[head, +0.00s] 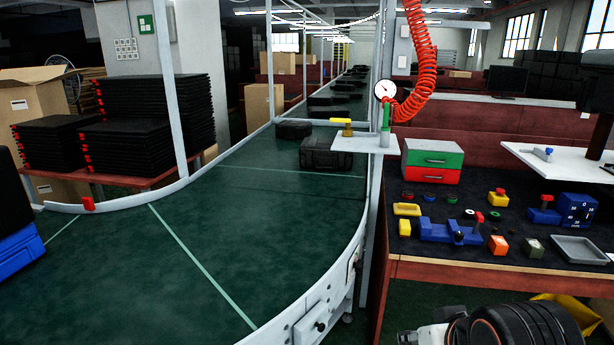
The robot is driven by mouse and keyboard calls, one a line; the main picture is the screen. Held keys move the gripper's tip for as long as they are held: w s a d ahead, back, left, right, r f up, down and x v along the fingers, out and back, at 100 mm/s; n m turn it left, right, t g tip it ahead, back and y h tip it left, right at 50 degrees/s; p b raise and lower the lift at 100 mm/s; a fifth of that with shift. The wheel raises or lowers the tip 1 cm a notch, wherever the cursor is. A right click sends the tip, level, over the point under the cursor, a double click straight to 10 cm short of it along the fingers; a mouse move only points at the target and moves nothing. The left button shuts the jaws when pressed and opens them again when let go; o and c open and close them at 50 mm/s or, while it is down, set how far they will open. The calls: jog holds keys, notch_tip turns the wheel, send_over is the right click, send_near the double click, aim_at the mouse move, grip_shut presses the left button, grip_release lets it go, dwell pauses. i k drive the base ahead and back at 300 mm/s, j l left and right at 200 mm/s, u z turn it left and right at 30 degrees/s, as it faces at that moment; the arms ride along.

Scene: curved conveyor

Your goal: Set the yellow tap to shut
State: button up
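The yellow tap (346,128) stands on a small white shelf (362,145) fixed to a post at the conveyor's right edge. Its yellow lever shows as a short, nearly level bar pointing left in the picture. The pipe under the lever is too small to make out, so I cannot tell how the lever lies to it. A round white gauge (385,91) on a green stem stands to the right of the tap. Part of my arm shows at the bottom right, well below and apart from the tap. I cannot make out my gripper's fingers.
A red coiled hose (417,60) hangs just right of the gauge. The curved green conveyor (235,215) carries black cases (326,155) behind the shelf. A workbench (480,265) at the right holds switches, blocks, a grey tray (580,250) and a drawer box (432,161).

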aim_at(347, 121)
jog(key=i+l, duration=0.1)
jog(key=i, duration=1.7)
jog(key=j+u, duration=0.05)
jog(key=j, duration=0.05)
